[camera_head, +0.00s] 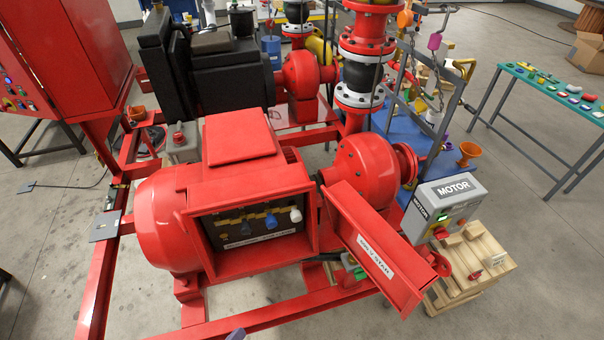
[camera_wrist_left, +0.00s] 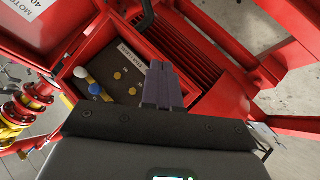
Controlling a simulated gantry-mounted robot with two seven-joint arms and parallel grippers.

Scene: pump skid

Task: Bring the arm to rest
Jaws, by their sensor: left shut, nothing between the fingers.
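My left gripper shows in the left wrist view (camera_wrist_left: 162,85) with its two dark purple-grey fingers together and nothing between them. In the head view only a small tip of it (camera_head: 236,334) shows at the bottom edge, in front of the red motor (camera_head: 165,220). In the wrist view the fingers overlap the edge of the motor's open terminal box (camera_wrist_left: 115,75); I cannot tell the distance. The box also shows in the head view (camera_head: 250,193), with blue, white and yellow parts inside. Its labelled red cover (camera_head: 350,235) stands open to the right. My right gripper is not in view.
A grey MOTOR control box (camera_head: 445,205) stands at the right above a wooden pallet (camera_head: 470,270). Red skid rails (camera_head: 100,275) run along the left and front. A red pump (camera_head: 365,170) and pipework stand behind. A green table (camera_head: 555,90) is at the far right. Open floor lies front left.

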